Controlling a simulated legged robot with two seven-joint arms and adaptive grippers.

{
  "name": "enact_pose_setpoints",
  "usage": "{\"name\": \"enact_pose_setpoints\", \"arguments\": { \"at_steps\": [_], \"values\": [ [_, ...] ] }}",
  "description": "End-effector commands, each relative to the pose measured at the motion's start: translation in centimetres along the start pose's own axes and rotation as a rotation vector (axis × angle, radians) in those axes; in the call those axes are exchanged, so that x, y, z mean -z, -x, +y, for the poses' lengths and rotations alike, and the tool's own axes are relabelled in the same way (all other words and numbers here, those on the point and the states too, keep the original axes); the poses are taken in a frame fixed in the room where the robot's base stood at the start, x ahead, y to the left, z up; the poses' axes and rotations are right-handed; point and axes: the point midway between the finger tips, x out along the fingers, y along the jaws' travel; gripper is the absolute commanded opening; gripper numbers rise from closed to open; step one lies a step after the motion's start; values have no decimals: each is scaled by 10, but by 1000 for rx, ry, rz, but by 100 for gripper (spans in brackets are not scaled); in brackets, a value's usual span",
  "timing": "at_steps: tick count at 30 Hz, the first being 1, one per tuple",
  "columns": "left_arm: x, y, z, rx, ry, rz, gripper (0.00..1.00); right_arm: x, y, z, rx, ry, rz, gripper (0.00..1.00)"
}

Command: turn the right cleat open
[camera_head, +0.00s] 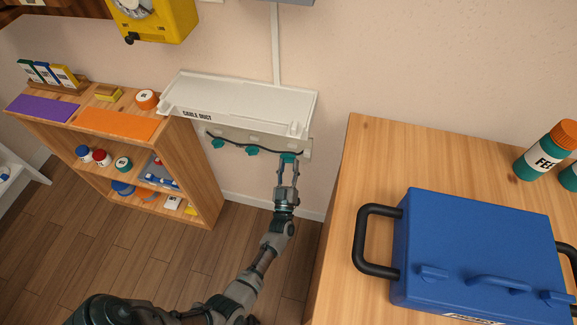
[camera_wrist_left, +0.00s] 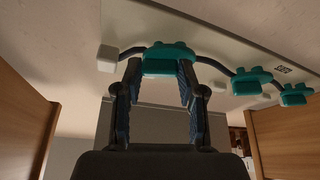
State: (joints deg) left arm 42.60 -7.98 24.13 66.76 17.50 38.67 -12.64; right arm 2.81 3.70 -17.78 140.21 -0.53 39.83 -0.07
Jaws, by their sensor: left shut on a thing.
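Three teal cleats sit in a row on a pale strip below the white cable duct (camera_head: 245,104). The right cleat (camera_head: 289,156) is at the strip's right end. My left gripper (camera_head: 287,164) reaches up to it and is shut on it. In the left wrist view, the right cleat (camera_wrist_left: 170,59) lies between the two fingertips, partly covered by them. The middle cleat (camera_head: 252,151) and the left cleat (camera_head: 218,143) are clear of the gripper. A dark cable (camera_wrist_left: 212,63) runs along the cleats. My right gripper is not in view.
A wooden shelf (camera_head: 205,180) with small jars stands to the left. A wooden table (camera_head: 365,165) with a blue case (camera_head: 470,240) is close on the right. A yellow phone (camera_head: 165,18) hangs above. Floor shows between shelf and table.

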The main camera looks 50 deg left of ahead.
Motion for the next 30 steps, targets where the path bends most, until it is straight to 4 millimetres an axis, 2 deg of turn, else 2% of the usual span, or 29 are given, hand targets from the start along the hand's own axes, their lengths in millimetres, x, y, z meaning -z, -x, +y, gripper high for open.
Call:
{"name": "enact_pose_setpoints", "arguments": {
  "at_steps": [1,9,25,26,28,30],
  "values": [
    [-8,6,-1,11,22,-19,5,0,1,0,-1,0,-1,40],
    [-8,6,-1,47,106,-20,5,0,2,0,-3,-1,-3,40],
    [-9,6,-1,55,126,-21,5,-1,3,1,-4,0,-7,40],
    [-9,6,-1,55,126,-21,44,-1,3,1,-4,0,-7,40],
    [-8,6,-1,55,126,-19,62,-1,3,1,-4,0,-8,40],
    [-6,5,0,54,126,-15,65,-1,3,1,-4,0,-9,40]
  ]
}}
